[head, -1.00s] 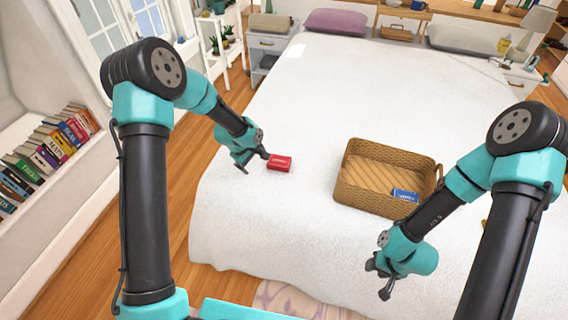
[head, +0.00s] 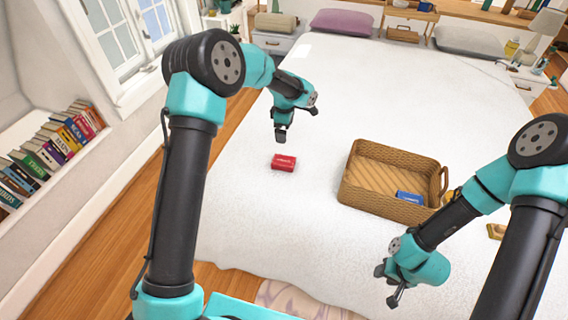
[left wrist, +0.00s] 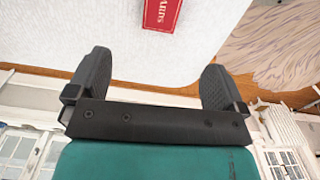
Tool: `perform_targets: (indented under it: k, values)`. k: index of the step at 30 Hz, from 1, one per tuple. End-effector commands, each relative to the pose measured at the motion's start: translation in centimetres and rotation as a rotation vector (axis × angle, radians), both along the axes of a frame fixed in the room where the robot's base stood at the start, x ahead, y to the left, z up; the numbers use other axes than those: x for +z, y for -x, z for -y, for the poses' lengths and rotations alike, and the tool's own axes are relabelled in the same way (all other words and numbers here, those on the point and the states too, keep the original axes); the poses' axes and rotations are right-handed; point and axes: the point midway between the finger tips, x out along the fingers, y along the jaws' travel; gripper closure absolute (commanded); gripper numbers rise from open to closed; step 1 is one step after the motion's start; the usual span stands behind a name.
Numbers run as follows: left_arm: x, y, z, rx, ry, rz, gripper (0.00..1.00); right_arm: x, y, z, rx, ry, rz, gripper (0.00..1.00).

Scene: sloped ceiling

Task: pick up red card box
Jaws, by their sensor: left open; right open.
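The red card box (head: 283,162) lies on the white bed cover, left of the basket. It also shows at the top edge of the left wrist view (left wrist: 162,14), partly cut off, with lettering on it. My left gripper (head: 298,122) is open and empty, above the bed and beyond the box in the head view. In the left wrist view its two fingers (left wrist: 155,85) stand wide apart with nothing between them. My right gripper (head: 387,285) is open and empty over the near right part of the bed.
A woven basket (head: 347,187) stands on the bed with a blue card box (head: 409,197) inside. A small yellowish object (head: 496,231) lies right of it, near my right arm. The bed cover (head: 270,220) is clear around the red box.

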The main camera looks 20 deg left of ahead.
Motion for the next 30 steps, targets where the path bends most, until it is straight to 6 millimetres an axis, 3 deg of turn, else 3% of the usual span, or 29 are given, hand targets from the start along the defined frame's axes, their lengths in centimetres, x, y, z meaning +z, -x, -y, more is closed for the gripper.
perform_targets:
  k: [5,21,30]
  values:
    - [-1.9,0.1,0.0,-0.001,0.000,-0.003,0.02,0.0,0.0,0.0,0.000,0.000,0.000,0.57]
    - [-10.9,0.1,0.0,-0.002,0.000,-0.003,0.02,0.0,0.0,0.0,0.000,0.000,0.000,0.57]
    - [-12.1,0.1,0.0,-0.001,0.001,0.000,0.02,0.0,0.0,0.0,0.000,0.000,0.000,0.57]
